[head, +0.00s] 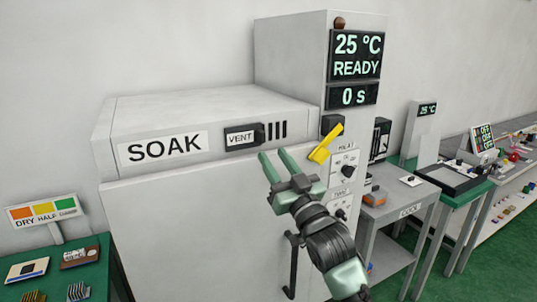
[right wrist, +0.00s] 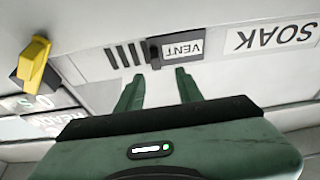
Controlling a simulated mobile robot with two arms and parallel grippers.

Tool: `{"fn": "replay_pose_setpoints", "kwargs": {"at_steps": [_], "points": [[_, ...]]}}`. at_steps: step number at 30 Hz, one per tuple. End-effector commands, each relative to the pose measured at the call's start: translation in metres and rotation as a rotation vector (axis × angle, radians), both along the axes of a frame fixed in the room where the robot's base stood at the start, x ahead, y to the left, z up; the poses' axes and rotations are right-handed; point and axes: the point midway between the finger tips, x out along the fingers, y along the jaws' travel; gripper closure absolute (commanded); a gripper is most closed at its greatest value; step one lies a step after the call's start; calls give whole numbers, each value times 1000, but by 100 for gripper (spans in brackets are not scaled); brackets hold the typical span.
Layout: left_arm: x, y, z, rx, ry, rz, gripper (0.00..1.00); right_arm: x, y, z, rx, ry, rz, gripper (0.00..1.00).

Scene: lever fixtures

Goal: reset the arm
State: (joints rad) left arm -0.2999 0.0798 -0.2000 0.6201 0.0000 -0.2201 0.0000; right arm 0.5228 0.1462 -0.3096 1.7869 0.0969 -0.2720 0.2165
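My right gripper (head: 274,157) is in front of the white SOAK cabinet (head: 215,215), with its fingers pointing up and to the left. Its two green fingers are apart with nothing between them; they also show apart in the right wrist view (right wrist: 160,80). The fingertips are just below the VENT slider (head: 258,134), whose black knob (right wrist: 154,54) shows beyond the fingers in the wrist view. A yellow lever (head: 325,145) sticks out to the right of the gripper, apart from it; it is at the left in the wrist view (right wrist: 35,60). My left gripper is not in view.
A display column (head: 356,68) reads 25 °C, READY, 0 s. A panel with dark knobs (head: 347,171) is right of the gripper. A dark handle (head: 292,265) is below it. Green-topped tables stand left (head: 95,252) and right (head: 468,192). The wall above the cabinet is clear.

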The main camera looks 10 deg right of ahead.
Motion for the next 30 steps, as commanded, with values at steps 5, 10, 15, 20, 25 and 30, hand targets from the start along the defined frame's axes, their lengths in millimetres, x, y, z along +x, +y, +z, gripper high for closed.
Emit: {"fn": "replay_pose_setpoints", "kwargs": {"at_steps": [5,10,15,20,25,30], "points": [[0,0,-4,0,0,0,100,-10,-3,-5,0,1,0,64],[0,0,-4,0,0,0,100,-10,-3,-4,0,1,0,64],[0,0,-4,0,0,0,100,-11,-4,-13,-5,21,-4,64],[0,0,-4,0,0,0,100,-24,-12,-79,-41,192,-40,64],[0,0,-4,0,0,0,100,-73,-31,-194,-124,513,-98,64],[0,0,-4,0,0,0,100,-153,-54,-294,-217,841,-140,64]]}}
